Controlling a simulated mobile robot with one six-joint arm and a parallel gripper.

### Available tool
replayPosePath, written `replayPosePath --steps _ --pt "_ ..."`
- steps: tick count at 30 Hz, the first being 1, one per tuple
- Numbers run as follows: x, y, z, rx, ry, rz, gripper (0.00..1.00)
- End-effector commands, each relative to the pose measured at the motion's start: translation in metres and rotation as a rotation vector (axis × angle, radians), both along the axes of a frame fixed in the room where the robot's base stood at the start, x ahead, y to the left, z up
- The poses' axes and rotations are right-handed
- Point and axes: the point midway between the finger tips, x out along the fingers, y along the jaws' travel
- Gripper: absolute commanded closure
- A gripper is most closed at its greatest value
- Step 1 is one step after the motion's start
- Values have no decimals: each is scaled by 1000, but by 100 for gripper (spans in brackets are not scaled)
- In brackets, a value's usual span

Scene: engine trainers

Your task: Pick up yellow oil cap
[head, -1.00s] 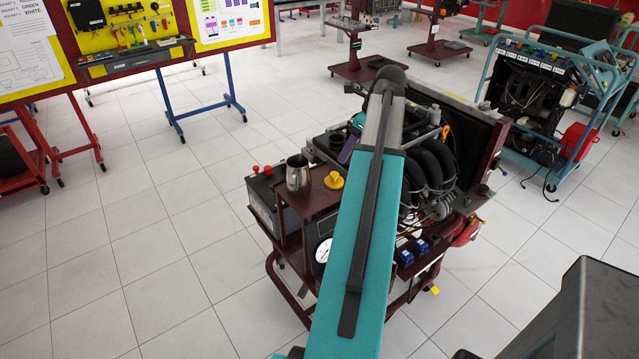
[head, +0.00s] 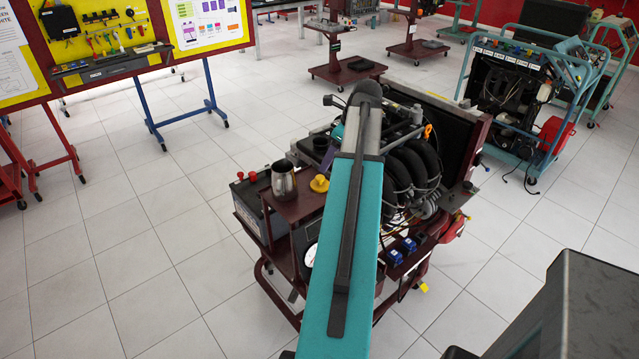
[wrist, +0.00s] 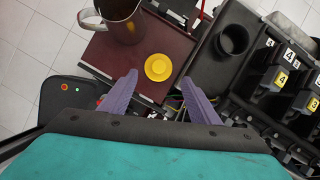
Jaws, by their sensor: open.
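The yellow oil cap (head: 319,183) lies on a small dark red shelf (head: 297,207) of the engine trainer, beside a metal jug (head: 283,180). In the wrist view the cap (wrist: 158,67) is a round yellow disc near the shelf's right edge. My gripper (wrist: 157,82) is open, with its two purple fingers apart and nothing between them. The cap shows just beyond the fingertips, roughly centred in the gap. How far above the shelf the fingers are I cannot tell.
The jug (wrist: 118,20) stands left of the cap on the shelf. A black round opening (wrist: 233,40) and numbered coils (wrist: 272,80) lie to the right. A battery (head: 247,208) with red terminals sits left of the shelf. Open tiled floor (head: 130,250) surrounds the trainer.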

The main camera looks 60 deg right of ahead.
Motion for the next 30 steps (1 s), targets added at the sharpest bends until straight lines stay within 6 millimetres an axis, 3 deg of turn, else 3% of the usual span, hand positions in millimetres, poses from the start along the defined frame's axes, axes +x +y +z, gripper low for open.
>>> replayPosePath --steps 12,30 --pt "17 2 -39 1 1 2 44" --pt "21 3 -47 1 0 3 44"
